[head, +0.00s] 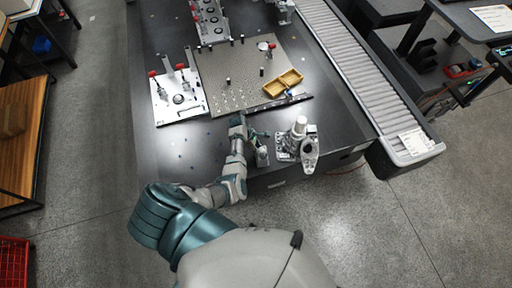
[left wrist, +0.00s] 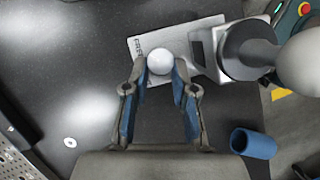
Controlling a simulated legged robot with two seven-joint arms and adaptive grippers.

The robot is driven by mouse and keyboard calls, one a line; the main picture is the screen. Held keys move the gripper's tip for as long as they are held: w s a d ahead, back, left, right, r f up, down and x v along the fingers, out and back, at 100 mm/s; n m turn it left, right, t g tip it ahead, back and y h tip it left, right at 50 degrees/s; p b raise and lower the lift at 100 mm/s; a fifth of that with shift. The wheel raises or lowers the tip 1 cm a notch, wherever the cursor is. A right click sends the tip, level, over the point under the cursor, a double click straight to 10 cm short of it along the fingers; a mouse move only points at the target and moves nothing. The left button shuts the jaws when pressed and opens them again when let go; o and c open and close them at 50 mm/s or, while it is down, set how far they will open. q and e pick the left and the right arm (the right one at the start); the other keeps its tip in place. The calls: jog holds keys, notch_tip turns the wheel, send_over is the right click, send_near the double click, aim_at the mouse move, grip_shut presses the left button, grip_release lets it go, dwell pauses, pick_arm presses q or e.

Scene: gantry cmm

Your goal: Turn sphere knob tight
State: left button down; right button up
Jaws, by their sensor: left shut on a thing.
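The sphere knob (left wrist: 160,63) is a smooth pale ball, seen in the left wrist view over a light plate (left wrist: 150,42) with dark lettering. My left gripper (left wrist: 161,75) has its two fingers on either side of the ball and is shut on it. What is under the ball is hidden. The knob is too small to make out there. My right gripper is not in view.
The metal device (left wrist: 250,50) stands close to the right of the fingers, with a blue cylinder (left wrist: 253,143) below it. A roller conveyor (head: 345,55) runs along the right.

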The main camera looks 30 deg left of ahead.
pick_arm(q)
jog(key=shift+r, duration=0.1)
jog(key=shift+a, duration=0.4)
jog(key=shift+a+f, duration=0.25)
jog(key=shift+a, duration=0.15)
jog(key=shift+d, duration=0.1)
jog(key=shift+d+r, duration=0.2)
jog(key=shift+d, duration=0.35)
jog(key=shift+a, duration=0.15)
jog(key=c, duration=1.2)
grip_release()
jog(key=shift+a, duration=0.15)
jog(key=shift+a+f, duration=0.15)
jog(key=shift+r, duration=0.45)
jog(key=a+v, duration=0.1)
jog(key=v, duration=1)
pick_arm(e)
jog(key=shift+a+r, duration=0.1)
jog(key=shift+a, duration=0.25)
